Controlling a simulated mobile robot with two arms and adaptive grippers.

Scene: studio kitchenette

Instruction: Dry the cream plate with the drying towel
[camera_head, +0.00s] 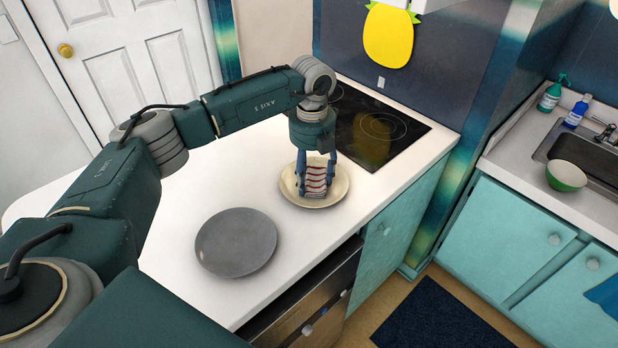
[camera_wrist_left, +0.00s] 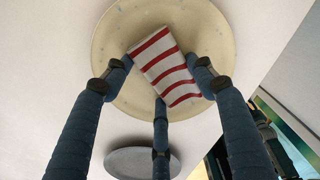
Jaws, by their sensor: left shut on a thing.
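The cream plate (camera_head: 338,189) lies on the white counter, in front of the stove. My left gripper (camera_head: 315,188) points down over the plate and is shut on the drying towel (camera_head: 316,176), a folded white cloth with red stripes. In the left wrist view the towel (camera_wrist_left: 165,68) sits between the fingers, over the lower middle of the cream plate (camera_wrist_left: 205,25). I cannot tell for sure whether the towel touches the plate. The gripper hides part of the plate's middle in the head view. My right gripper is not in view.
A grey plate (camera_head: 236,242) lies on the counter (camera_head: 180,215) to the left of the cream plate. A black cooktop (camera_head: 375,125) is behind. Across a gap at right, a green bowl (camera_head: 566,176) stands by the sink (camera_head: 590,150), with a green bottle (camera_head: 551,95) and a blue bottle (camera_head: 577,112).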

